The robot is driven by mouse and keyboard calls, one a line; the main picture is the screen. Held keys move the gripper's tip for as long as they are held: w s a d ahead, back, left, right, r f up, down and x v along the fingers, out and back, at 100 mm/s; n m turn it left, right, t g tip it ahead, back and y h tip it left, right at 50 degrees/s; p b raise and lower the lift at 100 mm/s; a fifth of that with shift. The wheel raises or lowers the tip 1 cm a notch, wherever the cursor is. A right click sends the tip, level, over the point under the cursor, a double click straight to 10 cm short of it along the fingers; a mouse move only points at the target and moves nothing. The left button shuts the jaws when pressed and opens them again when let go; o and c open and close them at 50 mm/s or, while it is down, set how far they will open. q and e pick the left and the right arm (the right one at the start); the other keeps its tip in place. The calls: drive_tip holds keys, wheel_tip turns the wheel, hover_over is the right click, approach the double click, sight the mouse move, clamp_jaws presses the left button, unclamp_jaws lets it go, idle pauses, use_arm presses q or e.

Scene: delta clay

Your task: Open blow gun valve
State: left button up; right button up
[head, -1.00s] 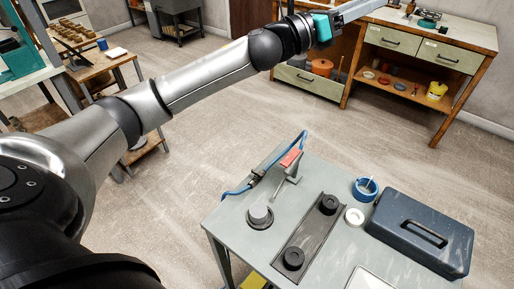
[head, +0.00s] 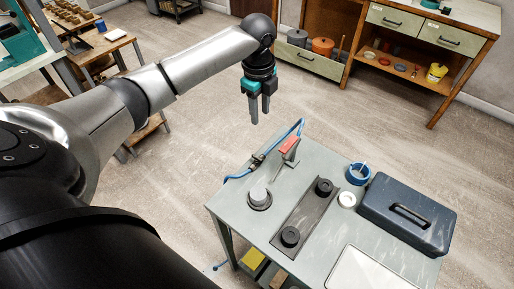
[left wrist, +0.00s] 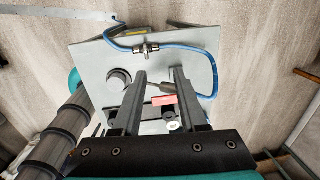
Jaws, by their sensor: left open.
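My left gripper (head: 259,116) is open and empty, fingers pointing down, above and beyond the far left corner of the grey-green table. Its two fingers also show in the left wrist view (left wrist: 160,76). The blow gun, with a red part (head: 288,145), is on a stand at the table's far edge. A blue hose (head: 239,177) joins it and loops up behind it. The small metal valve (left wrist: 147,48) sits in the hose line near the table edge, apart from my fingers. In the head view the valve (head: 257,159) is small, and its handle position cannot be told. My right gripper is out of view.
On the table are a round grey knob on a base (head: 259,196), a dark tray (head: 311,214) with two black round pieces, a blue tape roll (head: 358,173), a white ring (head: 347,199) and a dark blue case (head: 408,212).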

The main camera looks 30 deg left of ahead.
sight(257, 157)
use_arm(q)
drive_tip(key=shift+g, duration=0.5)
drive_tip(key=f+b, duration=0.1)
drive_tip(key=f, duration=0.4)
drive_tip(key=s+f+b, duration=0.1)
drive_tip(key=f, duration=0.4)
drive_tip(key=s+f+b, duration=0.1)
drive_tip(key=f, duration=0.4)
drive_tip(key=shift+d+f, duration=0.15)
drive_tip(key=shift+f, duration=0.05)
clamp_jaws()
